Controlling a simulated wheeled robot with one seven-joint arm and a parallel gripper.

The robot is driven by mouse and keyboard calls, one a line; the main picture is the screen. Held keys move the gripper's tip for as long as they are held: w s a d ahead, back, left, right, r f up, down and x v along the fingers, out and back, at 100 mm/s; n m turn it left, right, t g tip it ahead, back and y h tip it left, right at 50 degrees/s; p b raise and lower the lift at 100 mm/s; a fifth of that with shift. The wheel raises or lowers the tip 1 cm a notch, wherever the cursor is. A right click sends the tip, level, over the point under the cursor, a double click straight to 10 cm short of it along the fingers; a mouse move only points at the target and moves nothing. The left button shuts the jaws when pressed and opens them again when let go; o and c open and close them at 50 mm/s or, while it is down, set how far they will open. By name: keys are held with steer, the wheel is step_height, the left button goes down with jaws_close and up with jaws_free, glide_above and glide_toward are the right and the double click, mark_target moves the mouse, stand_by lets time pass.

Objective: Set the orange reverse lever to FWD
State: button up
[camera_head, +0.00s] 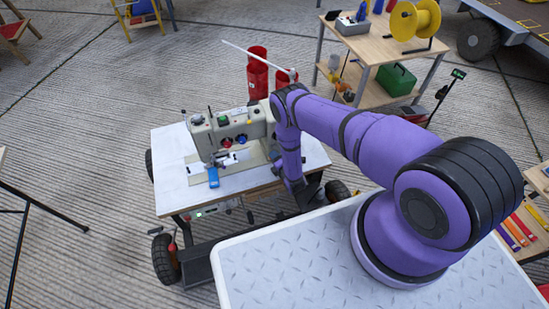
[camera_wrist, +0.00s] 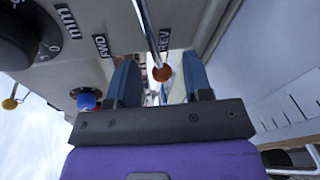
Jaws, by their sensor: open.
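The reverse lever is a thin metal rod ending in an orange knob (camera_wrist: 162,73), in the wrist view. It hangs beside the REV label (camera_wrist: 164,40). The FWD label (camera_wrist: 101,46) is on the machine face to its left. My gripper (camera_wrist: 160,62) is open, with one blue-grey finger on each side of the knob. I see gaps between the knob and both fingers. The grey sewing machine (camera_head: 228,131) stands on a white-topped table in the head view. The lever cannot be made out there, and my gripper's fingertips are not clearly visible at the machine's right.
The wrist view shows a black dial (camera_wrist: 25,35), a blue knob (camera_wrist: 86,101) and a yellow-tipped rod (camera_wrist: 10,103) to the left. In the head view, a blue item (camera_head: 213,177) lies on the white table (camera_head: 170,165). Red cylinders (camera_head: 258,72) stand behind the machine.

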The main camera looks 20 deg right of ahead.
mark_target(271, 147)
steer(key=shift+w+f, duration=0.1)
steer(key=shift+w, duration=0.35)
jaws_close()
steer(key=shift+a+r+m+t+y, duration=0.15)
steer(key=shift+r+m+t+y, duration=0.2)
steer(key=shift+r+m, duration=0.95)
steer(key=shift+r+m+y, duration=0.55)
steer(key=shift+r+m, duration=0.2)
steer(key=shift+m, duration=0.65)
steer(key=shift+t, duration=0.25)
